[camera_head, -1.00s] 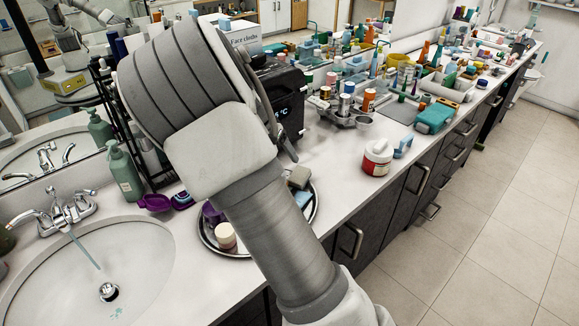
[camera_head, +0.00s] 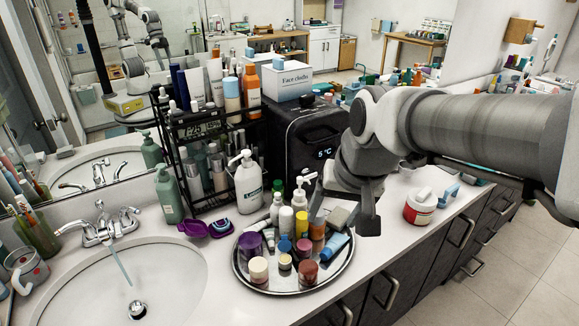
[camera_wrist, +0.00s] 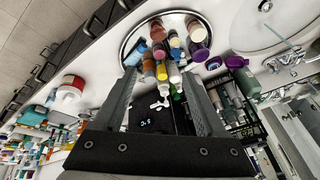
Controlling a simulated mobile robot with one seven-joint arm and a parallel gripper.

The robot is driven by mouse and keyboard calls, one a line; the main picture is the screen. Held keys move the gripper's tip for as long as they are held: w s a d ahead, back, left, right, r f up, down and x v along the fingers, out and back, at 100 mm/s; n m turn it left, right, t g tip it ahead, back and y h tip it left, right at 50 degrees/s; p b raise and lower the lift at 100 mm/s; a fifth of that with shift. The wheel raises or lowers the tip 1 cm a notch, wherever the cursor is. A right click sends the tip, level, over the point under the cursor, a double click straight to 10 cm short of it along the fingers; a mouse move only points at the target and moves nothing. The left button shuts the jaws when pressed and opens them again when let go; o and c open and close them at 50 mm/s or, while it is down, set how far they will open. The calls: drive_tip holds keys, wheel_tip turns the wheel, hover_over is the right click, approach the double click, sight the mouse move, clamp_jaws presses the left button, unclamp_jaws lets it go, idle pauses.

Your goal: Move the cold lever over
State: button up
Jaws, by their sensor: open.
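The chrome faucet (camera_head: 103,232) stands at the back of the sink on the left, with a left lever (camera_head: 72,227) and a right lever (camera_head: 128,216). No hot or cold marking is readable on either lever. A thin stream of water (camera_head: 122,266) runs from the spout. The faucet also shows at the right of the wrist view (camera_wrist: 287,62). My gripper (camera_head: 342,203) is open and empty, pointing down at the tray's back right, well right of the faucet. In the wrist view its two fingers (camera_wrist: 158,74) frame bottles, with nothing clearly held.
A round tray (camera_head: 240,274) of bottles and jars lies between my gripper and the sink (camera_head: 165,300). A black rack (camera_head: 222,148), a white pump bottle (camera_head: 248,185) and a green pump bottle (camera_head: 168,195) stand behind. A purple compact (camera_head: 193,229) lies beside the sink. A black appliance (camera_head: 310,125) stands close behind my gripper.

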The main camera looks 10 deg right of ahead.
drive_tip(key=s+a+r+n+t, duration=0.1)
drive_tip(key=s+n, duration=0.2)
drive_tip(key=s, duration=0.6)
drive_tip(key=shift+a+h, duration=0.2)
drive_tip(key=shift+h, duration=0.1)
drive_tip(key=shift+s, duration=0.1)
drive_tip(key=c, duration=0.3)
drive_tip(key=shift+d, duration=0.15)
